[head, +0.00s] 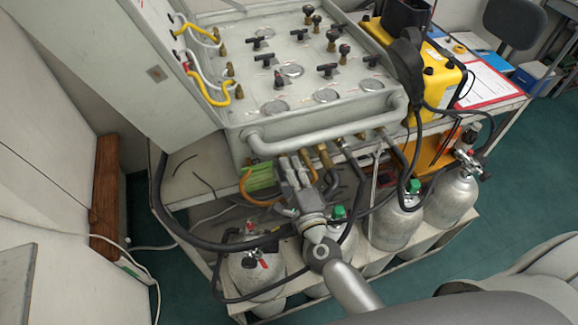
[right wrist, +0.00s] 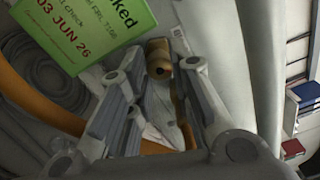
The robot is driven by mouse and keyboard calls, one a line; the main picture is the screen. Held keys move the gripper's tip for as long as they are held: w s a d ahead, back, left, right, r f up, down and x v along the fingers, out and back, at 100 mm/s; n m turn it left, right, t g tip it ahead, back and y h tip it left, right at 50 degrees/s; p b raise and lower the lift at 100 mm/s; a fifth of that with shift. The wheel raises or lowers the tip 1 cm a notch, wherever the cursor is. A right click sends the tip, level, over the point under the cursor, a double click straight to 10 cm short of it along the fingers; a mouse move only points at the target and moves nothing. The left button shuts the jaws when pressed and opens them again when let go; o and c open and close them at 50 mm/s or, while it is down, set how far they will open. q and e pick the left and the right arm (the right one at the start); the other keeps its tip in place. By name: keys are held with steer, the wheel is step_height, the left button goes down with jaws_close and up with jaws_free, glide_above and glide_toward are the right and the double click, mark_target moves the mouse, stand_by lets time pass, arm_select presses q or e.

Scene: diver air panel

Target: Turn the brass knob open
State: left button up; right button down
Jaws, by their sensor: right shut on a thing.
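My right gripper (head: 291,170) reaches up under the front edge of the grey air panel (head: 262,109). In the right wrist view its two fingers (right wrist: 160,80) stand on either side of a small brass knob (right wrist: 159,58), and the gripper is shut on it. The knob is round-ended and sits under the panel. The fingers and the panel's front rail hide most of it in the head view. My left gripper is not in view.
A silver rail (head: 330,125) runs along the panel front, just above my right gripper. Brass hose fittings (head: 323,155) and black hoses hang beside it. A green tag (right wrist: 85,30) and an orange hose (right wrist: 40,105) are close on the left. Gas cylinders (head: 398,225) stand below.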

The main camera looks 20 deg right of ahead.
steer(key=shift+n+p, duration=0.95)
steer(key=shift+n, duration=1.25)
steer(key=c, duration=1.3)
jaws_free()
steer(key=s, duration=1.2)
steer(key=shift+d+f, duration=0.1)
steer(key=shift+f, duration=0.1)
